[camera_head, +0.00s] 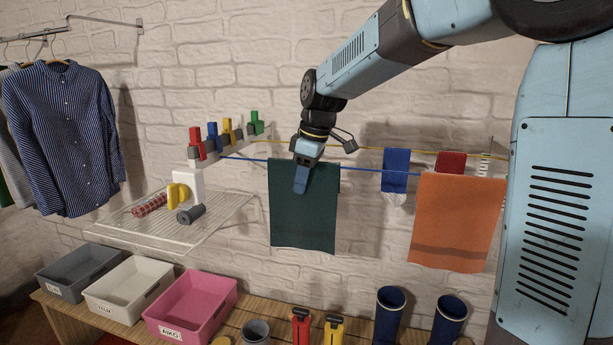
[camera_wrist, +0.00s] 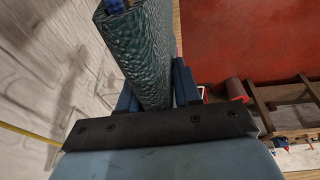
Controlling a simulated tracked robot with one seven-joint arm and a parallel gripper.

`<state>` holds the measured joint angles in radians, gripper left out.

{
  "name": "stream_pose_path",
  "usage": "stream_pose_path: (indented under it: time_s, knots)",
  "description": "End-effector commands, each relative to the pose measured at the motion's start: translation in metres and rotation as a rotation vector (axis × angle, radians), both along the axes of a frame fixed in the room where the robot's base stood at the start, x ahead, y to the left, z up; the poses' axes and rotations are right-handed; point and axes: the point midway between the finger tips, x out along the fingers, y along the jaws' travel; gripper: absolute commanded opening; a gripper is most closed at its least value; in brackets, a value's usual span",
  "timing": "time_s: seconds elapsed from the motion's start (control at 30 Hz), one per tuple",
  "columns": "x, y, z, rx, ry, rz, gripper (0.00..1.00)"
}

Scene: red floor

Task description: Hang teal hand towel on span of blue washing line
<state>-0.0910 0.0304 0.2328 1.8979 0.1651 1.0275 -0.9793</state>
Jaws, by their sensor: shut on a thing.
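The teal hand towel (camera_head: 303,220) hangs down at the blue washing line (camera_head: 375,170), left of an orange towel. Its top edge is level with the line, and it appears folded over it. My gripper (camera_head: 301,183) is at the towel's upper middle, pointing down, shut on the towel. In the wrist view the towel (camera_wrist: 140,55) fills the space between the two fingers, and a bit of blue shows at its rolled end. How the cloth sits behind the line is hidden in the head view.
An orange towel (camera_head: 455,225) and blue-and-white sock (camera_head: 396,172) hang to the right. A yellow line (camera_head: 370,149) runs behind. A wire rack (camera_head: 165,220) stands left. Grey, white and pink bins (camera_head: 190,305) and boots (camera_head: 388,310) stand below. Coloured pegs (camera_head: 213,135) sit upper left.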

Motion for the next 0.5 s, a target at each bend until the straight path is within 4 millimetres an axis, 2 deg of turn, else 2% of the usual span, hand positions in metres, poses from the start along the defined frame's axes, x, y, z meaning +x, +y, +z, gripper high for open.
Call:
stream_pose_path:
  time_s: [0.27, 0.3, 0.5]
  knots:
    - [0.0001, -0.0002, -0.0005, 0.000, 0.000, 0.000, 0.00]
    - [0.0000, -0.0003, -0.0005, 0.000, 0.000, 0.000, 0.34]
    - [0.0001, -0.0005, -0.0004, 0.000, 0.000, -0.001, 0.53]
